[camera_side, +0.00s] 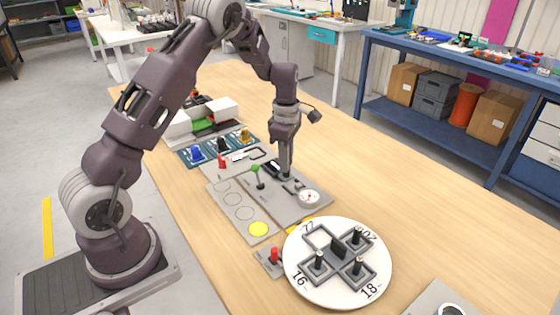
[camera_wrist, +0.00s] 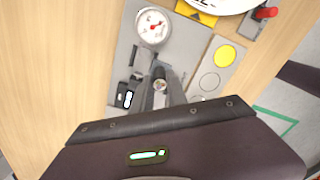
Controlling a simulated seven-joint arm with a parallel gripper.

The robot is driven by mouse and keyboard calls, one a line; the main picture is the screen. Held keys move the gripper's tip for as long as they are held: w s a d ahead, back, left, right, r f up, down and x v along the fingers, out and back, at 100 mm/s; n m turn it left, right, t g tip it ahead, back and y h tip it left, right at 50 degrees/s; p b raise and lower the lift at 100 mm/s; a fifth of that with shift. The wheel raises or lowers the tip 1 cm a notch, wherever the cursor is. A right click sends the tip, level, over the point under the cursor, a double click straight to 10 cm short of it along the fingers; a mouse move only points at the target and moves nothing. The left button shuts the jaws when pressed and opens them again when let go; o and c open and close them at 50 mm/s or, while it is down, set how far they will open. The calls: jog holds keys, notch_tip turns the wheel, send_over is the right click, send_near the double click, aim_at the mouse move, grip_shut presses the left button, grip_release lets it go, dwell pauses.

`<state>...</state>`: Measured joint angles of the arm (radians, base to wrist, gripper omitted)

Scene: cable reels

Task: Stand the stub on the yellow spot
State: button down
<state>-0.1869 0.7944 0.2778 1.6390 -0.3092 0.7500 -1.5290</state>
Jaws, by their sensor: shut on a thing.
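My gripper (camera_side: 285,174) points down over the grey gauge panel and is shut on a small piece, apparently the stub (camera_wrist: 160,85). In the wrist view only its round, pale metallic top shows between the fingertips; in the side view the fingers hide it. I cannot tell whether it touches the panel. The yellow spot (camera_side: 259,229) is a flat disc at the near end of a grey strip with several outlined circles. It is bare and also shows in the wrist view (camera_wrist: 224,55), to the upper right of my fingertips.
The grey panel carries a gauge (camera_side: 308,197), a green-knobbed lever (camera_side: 256,172) and a black switch (camera_wrist: 125,97). A white round turntable (camera_side: 374,229) with black posts stands at the near right, beside a red knob (camera_side: 274,255). Coloured pieces and white boxes stand farther back.

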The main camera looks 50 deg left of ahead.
jog(key=shift+n, duration=0.3)
jog(key=s+d+f, duration=0.1)
jog(key=s+d, duration=0.1)
jog(key=s, duration=0.2)
jog(key=s+d+f, duration=0.2)
jog(key=s, duration=0.3)
jog(key=s+d+f, duration=0.2)
jog(key=s, duration=0.2)
jog(key=shift+s+d, duration=0.15)
jog(key=shift+s, duration=0.25)
jog(key=shift+f, duration=0.5)
jog(key=shift+f, duration=0.1)
jog(key=shift+f, duration=0.15)
jog(key=c, duration=1.2)
grip_release()
jog(key=shift+c, duration=0.2)
notch_tip(320, 180, up, 8)
